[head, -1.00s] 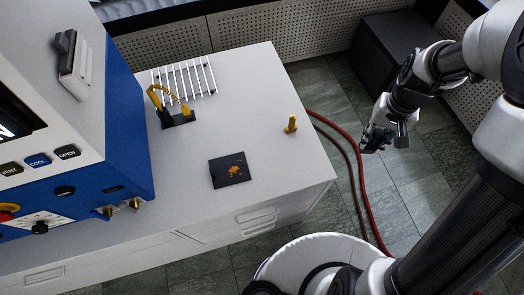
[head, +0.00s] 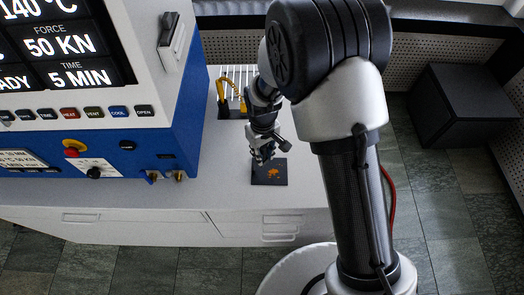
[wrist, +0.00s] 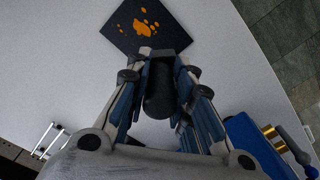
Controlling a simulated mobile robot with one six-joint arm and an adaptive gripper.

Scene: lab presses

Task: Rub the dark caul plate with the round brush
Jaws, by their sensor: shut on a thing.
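The dark caul plate (head: 282,180) lies flat on the light bench top, with orange residue in its middle. In the wrist view the plate (wrist: 119,38) is at the top, just beyond the fingertips. My gripper (head: 262,157) is over the plate's left part in the head view. In the wrist view my gripper (wrist: 160,58) is shut on a dark, rounded piece, which I take as the round brush (wrist: 158,95). The fingers hide part of it. I cannot tell whether it touches the plate.
The blue and white press (head: 150,125) stands left of my gripper. A yellow hooked piece on a dark block (head: 224,95) and a silver slatted rack (head: 235,71) are behind it. The bench front (head: 140,185) is clear. My arm hides the bench's right end.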

